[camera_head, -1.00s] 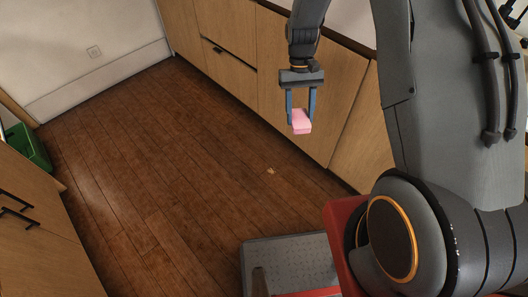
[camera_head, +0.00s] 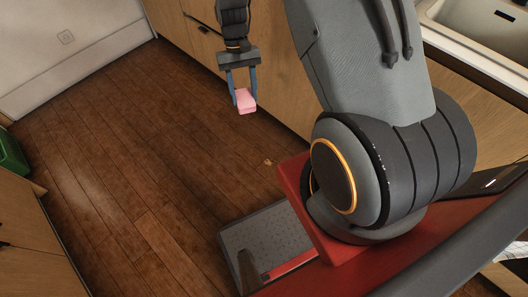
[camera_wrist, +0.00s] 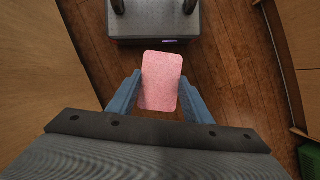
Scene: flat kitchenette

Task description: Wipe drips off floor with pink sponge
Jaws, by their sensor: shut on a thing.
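My gripper (camera_head: 243,97) points down in the head view, with its two blue fingers shut on the pink sponge (camera_head: 246,103). The sponge is held above the wooden floor, in front of the cabinet doors. In the wrist view the sponge (camera_wrist: 161,80) sticks out beyond the fingertips (camera_wrist: 160,92). A small light tan spot (camera_head: 267,162) shows on the floor, to the lower right of the sponge in the head view and near the cabinets. I cannot make the spot out in the wrist view.
Wooden cabinets (camera_head: 282,90) stand along the right, with a sink (camera_head: 490,28) above. My grey base (camera_head: 265,242) is near the spot. A green bin (camera_head: 12,155) stands at the left edge by another cabinet. The floor (camera_head: 110,150) between is clear.

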